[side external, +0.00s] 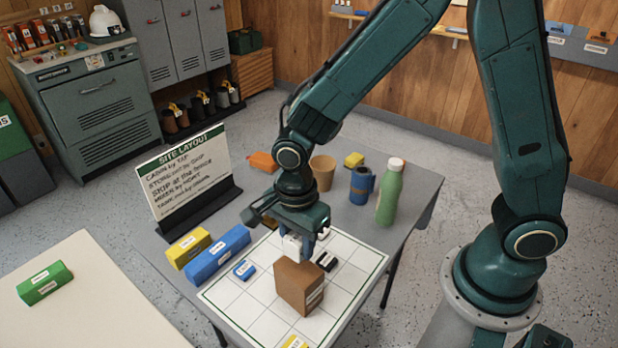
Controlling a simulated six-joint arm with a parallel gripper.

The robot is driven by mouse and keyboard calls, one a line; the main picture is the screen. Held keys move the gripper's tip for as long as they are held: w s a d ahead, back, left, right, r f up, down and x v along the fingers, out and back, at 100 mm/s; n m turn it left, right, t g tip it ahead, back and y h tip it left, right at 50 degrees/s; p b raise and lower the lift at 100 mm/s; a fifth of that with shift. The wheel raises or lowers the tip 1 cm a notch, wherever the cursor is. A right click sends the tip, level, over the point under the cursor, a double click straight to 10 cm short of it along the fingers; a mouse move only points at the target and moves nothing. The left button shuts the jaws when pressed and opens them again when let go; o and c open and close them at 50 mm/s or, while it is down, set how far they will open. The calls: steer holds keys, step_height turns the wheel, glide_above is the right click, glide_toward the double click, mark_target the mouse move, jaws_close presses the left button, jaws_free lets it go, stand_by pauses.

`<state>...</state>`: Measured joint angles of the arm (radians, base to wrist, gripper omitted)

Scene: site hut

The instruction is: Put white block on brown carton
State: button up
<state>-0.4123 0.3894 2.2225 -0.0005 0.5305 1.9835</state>
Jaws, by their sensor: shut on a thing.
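The brown carton (299,290) stands on the white grid sheet (245,312) on the grey table, with a pale label on its side. My gripper (298,240) points down just behind and above the carton in the side external view. It is shut on the white block (291,243), which shows only partly between the fingers. The block appears close to the carton's top far edge; I cannot tell whether they touch.
Long blue (217,254) and yellow (188,247) blocks lie left. A sign (183,172) stands at the back left.

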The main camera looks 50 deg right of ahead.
mark_target(298, 267)
steer(key=shift+f, duration=0.35)
steer(key=shift+f, duration=1.9)
steer(key=shift+f, duration=0.1)
steer(key=o, duration=1)
step_height(298, 267, up, 12)
steer(key=shift+r, duration=0.15)
